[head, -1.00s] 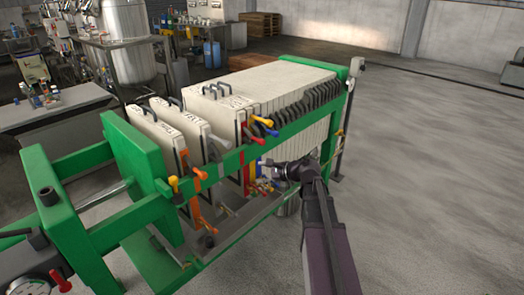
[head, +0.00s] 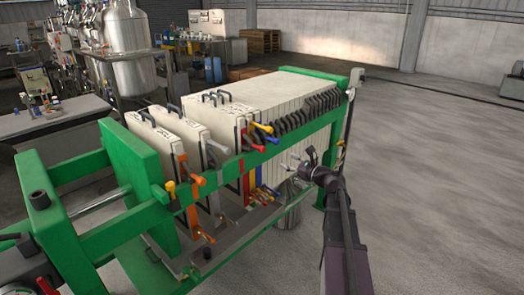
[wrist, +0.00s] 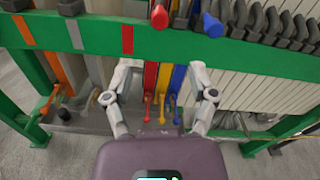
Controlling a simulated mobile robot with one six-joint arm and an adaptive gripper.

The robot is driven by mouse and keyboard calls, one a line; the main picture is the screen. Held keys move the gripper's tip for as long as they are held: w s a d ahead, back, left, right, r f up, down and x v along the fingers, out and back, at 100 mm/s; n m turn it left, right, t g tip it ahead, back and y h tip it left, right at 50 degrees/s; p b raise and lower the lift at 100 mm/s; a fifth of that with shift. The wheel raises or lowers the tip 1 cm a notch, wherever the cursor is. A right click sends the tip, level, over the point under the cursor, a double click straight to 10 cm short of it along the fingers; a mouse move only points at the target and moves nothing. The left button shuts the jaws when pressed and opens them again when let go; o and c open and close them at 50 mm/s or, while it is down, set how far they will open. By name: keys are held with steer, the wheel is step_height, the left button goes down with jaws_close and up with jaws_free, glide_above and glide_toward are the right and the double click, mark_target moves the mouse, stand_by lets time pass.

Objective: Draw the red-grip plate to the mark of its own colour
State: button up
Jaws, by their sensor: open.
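The red-grip plate stands at the front of the white plate stack; its red grip (head: 246,136) sticks out above the green rail and also shows at the top of the wrist view (wrist: 160,17). The red mark (wrist: 127,39) is on the rail, left of the red grip; it also shows in the head view (head: 241,165). My gripper (wrist: 164,70) is open and empty, its fingers spread below the rail with red, yellow and blue strips visible between them. In the head view my gripper (head: 314,165) is on the rail's near side, apart from the red grip.
A yellow grip (head: 263,127) and a blue grip (wrist: 213,25) sit close right of the red one. An orange-grip plate (head: 197,181) and a grey-grip plate (head: 218,147) stand apart at left. Orange and grey marks (wrist: 74,33) are also on the green rail. Open floor lies right.

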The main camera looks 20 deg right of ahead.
mark_target(264, 150)
steer(key=x, duration=1.3)
steer(key=shift+w+a, duration=0.25)
steer(key=shift+w, duration=0.05)
jaws_close()
